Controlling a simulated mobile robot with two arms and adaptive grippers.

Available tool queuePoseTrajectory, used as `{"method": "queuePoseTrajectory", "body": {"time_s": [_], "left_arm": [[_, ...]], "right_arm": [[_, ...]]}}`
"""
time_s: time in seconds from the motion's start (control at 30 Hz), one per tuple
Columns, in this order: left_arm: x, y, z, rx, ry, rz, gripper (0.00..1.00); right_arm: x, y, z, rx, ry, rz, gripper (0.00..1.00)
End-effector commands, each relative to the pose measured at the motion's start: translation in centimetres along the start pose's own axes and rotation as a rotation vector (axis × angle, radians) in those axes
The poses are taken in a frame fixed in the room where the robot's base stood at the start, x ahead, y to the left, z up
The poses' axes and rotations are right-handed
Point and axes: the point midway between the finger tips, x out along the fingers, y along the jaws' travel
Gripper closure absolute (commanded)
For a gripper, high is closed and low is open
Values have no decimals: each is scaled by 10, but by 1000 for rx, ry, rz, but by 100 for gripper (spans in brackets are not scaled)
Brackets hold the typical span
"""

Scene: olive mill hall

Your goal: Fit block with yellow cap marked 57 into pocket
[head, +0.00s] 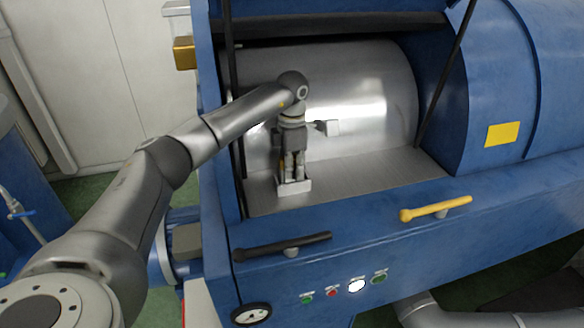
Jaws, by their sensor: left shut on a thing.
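My left gripper (294,174) points straight down inside the open bay of the blue machine, in front of the shiny metal drum. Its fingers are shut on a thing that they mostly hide. I cannot read a number or clearly make out a yellow cap on it. The fingertips are at a small pale grey holder (295,188) on the bay's metal floor, which looks like the pocket. I cannot tell whether the held thing is inside it or just above. My right gripper is out of view.
The metal floor (380,182) right of the holder is clear. The blue front edge carries a black handle (282,246) and a yellow handle (436,209). Dark struts flank the opening.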

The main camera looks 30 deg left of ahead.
Motion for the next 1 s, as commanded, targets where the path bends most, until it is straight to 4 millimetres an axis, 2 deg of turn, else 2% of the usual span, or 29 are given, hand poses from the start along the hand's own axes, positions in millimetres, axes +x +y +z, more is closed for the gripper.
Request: {"method": "queuePoseTrajectory", "body": {"time_s": [0.13,0.17,0.33,0.63,0.73,0.87,1.0], "left_arm": [[3,0,0,0,-2,1,100],[3,0,0,0,-2,1,76],[3,0,0,0,-1,0,54],[4,0,0,0,2,-1,54],[-1,0,0,0,1,0,54],[-20,1,0,0,-2,3,54],[-51,1,1,-1,-4,4,54]], "right_arm": [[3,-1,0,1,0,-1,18],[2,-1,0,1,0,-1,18],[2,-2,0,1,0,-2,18],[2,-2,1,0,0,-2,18],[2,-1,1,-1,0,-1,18],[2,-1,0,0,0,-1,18],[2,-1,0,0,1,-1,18]]}}
